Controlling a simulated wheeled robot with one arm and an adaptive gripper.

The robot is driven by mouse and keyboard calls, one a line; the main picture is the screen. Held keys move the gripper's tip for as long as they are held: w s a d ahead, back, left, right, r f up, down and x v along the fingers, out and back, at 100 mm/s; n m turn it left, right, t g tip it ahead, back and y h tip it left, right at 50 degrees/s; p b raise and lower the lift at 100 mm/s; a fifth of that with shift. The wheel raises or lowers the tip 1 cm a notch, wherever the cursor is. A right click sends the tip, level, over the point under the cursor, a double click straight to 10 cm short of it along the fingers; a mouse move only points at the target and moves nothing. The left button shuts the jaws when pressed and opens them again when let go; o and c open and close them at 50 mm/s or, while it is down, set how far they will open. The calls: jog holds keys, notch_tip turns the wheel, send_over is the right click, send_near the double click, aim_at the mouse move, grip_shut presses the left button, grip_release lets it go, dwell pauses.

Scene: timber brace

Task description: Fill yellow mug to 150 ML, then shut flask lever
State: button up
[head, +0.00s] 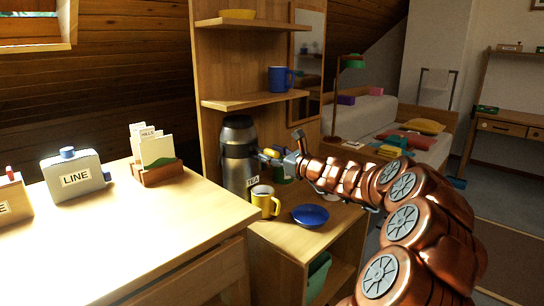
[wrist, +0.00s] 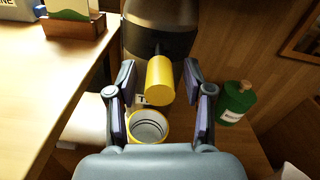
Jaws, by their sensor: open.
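The grey and black flask (head: 238,155), labelled TEA, stands on the low cabinet. A yellow lever-like part (wrist: 159,80) juts from its front; it also shows in the head view (head: 268,153). The yellow mug (head: 265,201) stands upright below it, against or close to the flask's front. In the wrist view the mug (wrist: 148,127) shows a pale inside with dark rings; I cannot tell its liquid level. No stream shows. My gripper (wrist: 160,88) is open, its fingers on either side of the yellow part, with visible gaps.
A blue bowl (head: 310,215) sits right of the mug. A green bottle (wrist: 237,103) stands right of my gripper. The bright counter (head: 130,235) at left holds a card box (head: 158,174) and a LINE canister (head: 75,177). A blue mug (head: 280,79) is on the shelf above.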

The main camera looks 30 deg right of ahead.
grip_shut()
dwell(0.4)
jog(key=shift+r, duration=0.1)
jog(key=r+p, duration=0.1)
jog(key=p, duration=0.2)
jog(key=shift+g, duration=0.3)
jog(key=shift+p, duration=1)
jog(key=shift+g+p, duration=0.4)
jog(key=shift+p, duration=0.3)
jog(key=shift+f, duration=0.15)
grip_release()
